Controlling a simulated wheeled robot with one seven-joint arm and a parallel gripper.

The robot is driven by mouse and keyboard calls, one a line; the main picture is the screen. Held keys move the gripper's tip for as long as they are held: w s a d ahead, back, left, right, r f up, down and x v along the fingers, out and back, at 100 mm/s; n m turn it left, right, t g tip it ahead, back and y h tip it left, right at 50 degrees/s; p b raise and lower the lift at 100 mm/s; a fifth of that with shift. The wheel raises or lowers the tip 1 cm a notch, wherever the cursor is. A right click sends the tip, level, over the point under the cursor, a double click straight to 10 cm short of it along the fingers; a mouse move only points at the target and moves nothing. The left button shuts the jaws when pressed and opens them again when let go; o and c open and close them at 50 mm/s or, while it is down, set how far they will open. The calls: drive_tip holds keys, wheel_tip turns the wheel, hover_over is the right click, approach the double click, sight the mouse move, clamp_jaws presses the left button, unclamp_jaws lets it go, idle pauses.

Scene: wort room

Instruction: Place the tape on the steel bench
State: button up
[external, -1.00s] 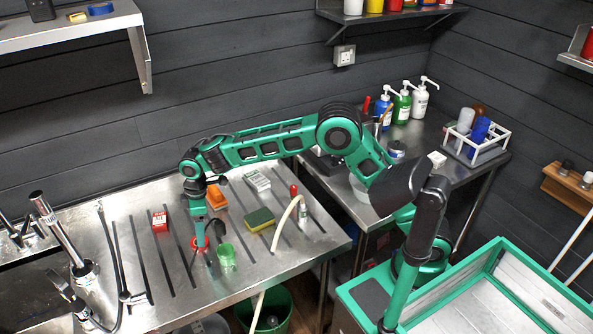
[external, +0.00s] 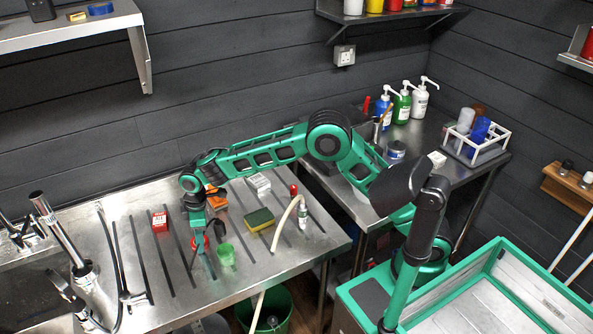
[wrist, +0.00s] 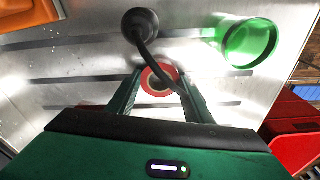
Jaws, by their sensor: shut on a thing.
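The tape is a red roll (wrist: 172,70) with a pale core, seen in the wrist view between my fingertips. My gripper (wrist: 160,88) points down over the steel bench (external: 90,195) and is shut on the tape. The tape is on or very close above the bench top; I cannot tell which. My gripper hides part of it in the external view.
A green cup (external: 226,255) stands just right of my gripper. A red-and-white box (external: 159,221), orange box (external: 215,200) and yellow-green sponge (external: 259,219) are nearby.

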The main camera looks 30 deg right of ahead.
drive_tip(key=shift+r, duration=0.55)
wheel_tip(320, 180, up, 4)
drive_tip(key=shift+s+a+f, duration=0.1)
drive_tip(key=shift+s+f, duration=0.05)
drive_tip(key=shift+f, duration=0.1)
drive_tip(key=s+a+r, duration=0.4)
drive_tip(key=s+r, duration=0.3)
drive_tip(key=s, duration=0.4)
drive_tip(key=w+d+r+m, duration=0.8)
drive_tip(key=w+d, duration=0.2)
drive_tip(key=s+a+f+n, duration=0.7)
drive_tip(key=s+f+n, duration=0.1)
drive_tip(key=s+f, duration=0.1)
hover_over(208, 238)
wheel_tip(208, 238, down, 6)
drive_tip(key=shift+d+f, duration=0.1)
drive_tip(key=shift+f, duration=2.15)
